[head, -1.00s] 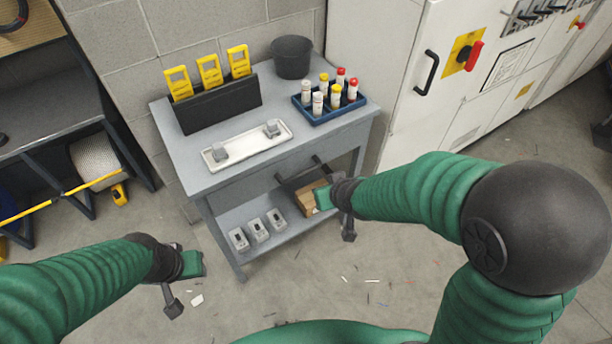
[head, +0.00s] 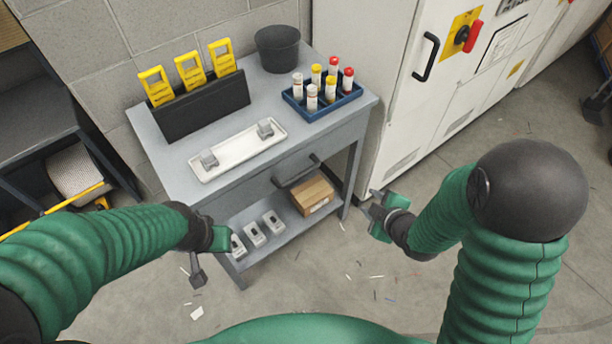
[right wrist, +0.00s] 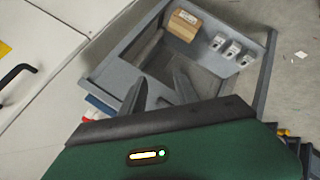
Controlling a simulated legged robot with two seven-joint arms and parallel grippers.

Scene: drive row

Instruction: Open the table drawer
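The grey table (head: 180,165) stands ahead in the head view. My right gripper (head: 373,204) is open and empty, to the right of the table's front right leg and apart from the handle. In the right wrist view its two fingers (right wrist: 158,92) are spread in front of the table frame (right wrist: 105,68). My left gripper (head: 208,258) is low by the table's front left leg; its fingers look apart and empty.
On the tabletop are a black rack with yellow tools (head: 205,108), a white tray (head: 222,162), a blue tray of bottles (head: 330,108) and a black bin (head: 278,48). The lower shelf holds a cardboard box (head: 313,196) and grey blocks (head: 255,234). A white cabinet (head: 385,70) stands right.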

